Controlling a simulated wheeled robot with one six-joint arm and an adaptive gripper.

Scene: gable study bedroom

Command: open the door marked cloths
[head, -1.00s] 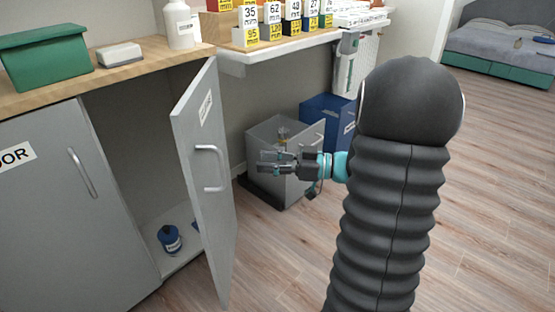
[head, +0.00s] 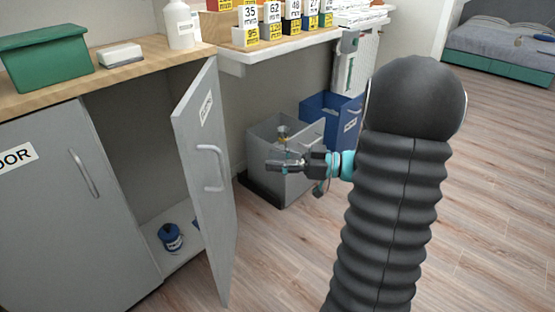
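A grey cabinet door (head: 212,240) stands wide open on the cabinet, swung out toward the room. It has a vertical bar handle (head: 221,168) and a white label (head: 206,109) too slanted and small to read surely. Another grey door (head: 60,215), at the left, is closed; its label (head: 14,157) ends in "OOR". My gripper (head: 270,166) is right of the open door, apart from its handle and holding nothing that I can see. Its fingers are seen side-on and look close together, so their opening is unclear.
Inside the open cabinet a blue container (head: 171,238) stands on the bottom. A grey bin (head: 262,138) and a blue bin (head: 338,112) stand behind my gripper, below a white shelf (head: 232,64) with number cards. The wooden floor (head: 490,190) at right is clear.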

